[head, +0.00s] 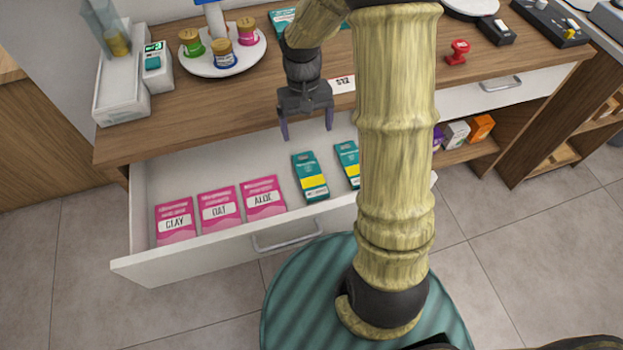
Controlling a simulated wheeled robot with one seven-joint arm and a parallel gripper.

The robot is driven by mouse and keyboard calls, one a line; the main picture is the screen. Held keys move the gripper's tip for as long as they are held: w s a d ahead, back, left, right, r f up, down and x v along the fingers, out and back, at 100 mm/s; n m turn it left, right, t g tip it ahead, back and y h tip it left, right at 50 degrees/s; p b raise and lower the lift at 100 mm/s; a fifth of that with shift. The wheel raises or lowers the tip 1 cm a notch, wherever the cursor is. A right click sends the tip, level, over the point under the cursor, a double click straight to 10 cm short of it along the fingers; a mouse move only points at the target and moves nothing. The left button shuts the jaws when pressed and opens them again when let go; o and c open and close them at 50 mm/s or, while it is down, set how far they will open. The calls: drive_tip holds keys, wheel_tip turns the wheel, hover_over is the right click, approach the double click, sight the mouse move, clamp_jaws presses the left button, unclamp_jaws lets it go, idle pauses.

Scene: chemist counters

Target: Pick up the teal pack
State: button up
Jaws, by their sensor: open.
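Two teal packs with yellow bands lie in the open drawer (215,246). The left teal pack (308,170) is in full view. The right teal pack (346,158) is partly hidden behind my arm. Another teal item (282,18) lies at the back of the counter, partly hidden by my arm. My gripper (307,132) is open and empty, with its fingers pointing down. In the picture it is just above the left teal pack, and it appears to be over the drawer, apart from the packs.
Pink packs marked CLAY (175,222), OAT (219,209) and ALOE (263,198) lie in the drawer's left part. The wooden counter (200,115) overhangs the drawer's back. A round white stand (205,66) holds colored jars. A red stamp (458,50) stands at right.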

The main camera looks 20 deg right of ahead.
drive_tip(key=b, duration=0.2)
hover_over(310, 173)
drive_tip(key=f, duration=1)
drive_tip(key=shift+w+f, duration=0.1)
drive_tip(key=shift+w, duration=0.2)
drive_tip(key=shift+f, duration=0.4)
drive_tip(key=shift+a, duration=0.1)
drive_tip(key=shift+s+f, duration=0.1)
drive_tip(key=shift+f, duration=0.1)
drive_tip(key=f, duration=0.4)
drive_tip(key=shift+s+f, duration=0.2)
drive_tip(key=shift+f, duration=0.2)
drive_tip(key=c, duration=1.1)
